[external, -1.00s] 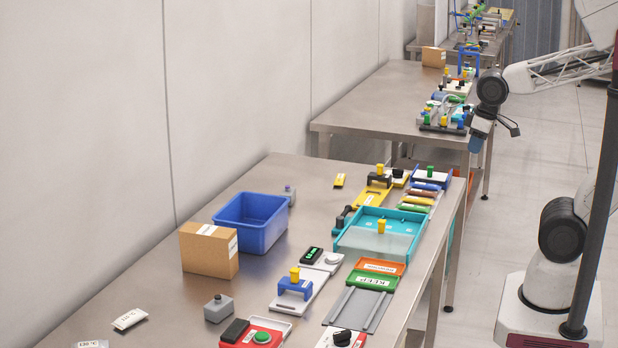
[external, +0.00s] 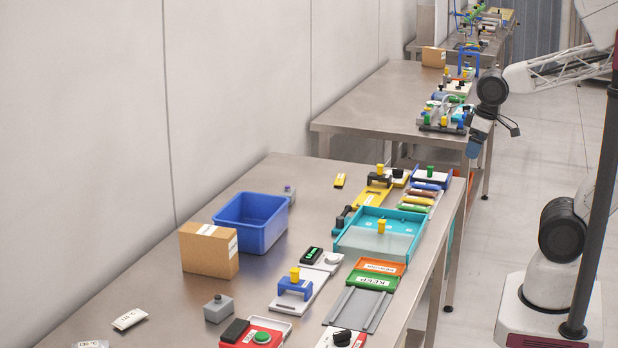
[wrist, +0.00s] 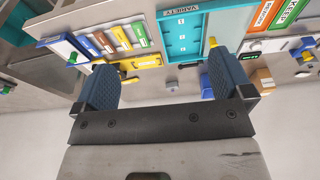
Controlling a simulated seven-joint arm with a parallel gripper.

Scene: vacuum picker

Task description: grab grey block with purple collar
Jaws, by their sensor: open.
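Two small grey blocks with short top knobs stand on the near steel table. One grey block (external: 289,193) is behind the blue bin, close to its right corner; it also shows small in the wrist view (wrist: 171,86). The other grey block (external: 218,309) is in front of the cardboard box. The collars are too small for me to tell surely which is purple. My gripper (external: 475,146) hangs right of the tables, well away from both blocks. In the wrist view its blue fingers (wrist: 163,65) are wide apart with nothing between them.
A blue bin (external: 222,223) and cardboard box (external: 205,252) stand between the two grey blocks. A teal tray (external: 350,243), a yellow fixture (external: 371,196) and several coloured parts fill the table's right side.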

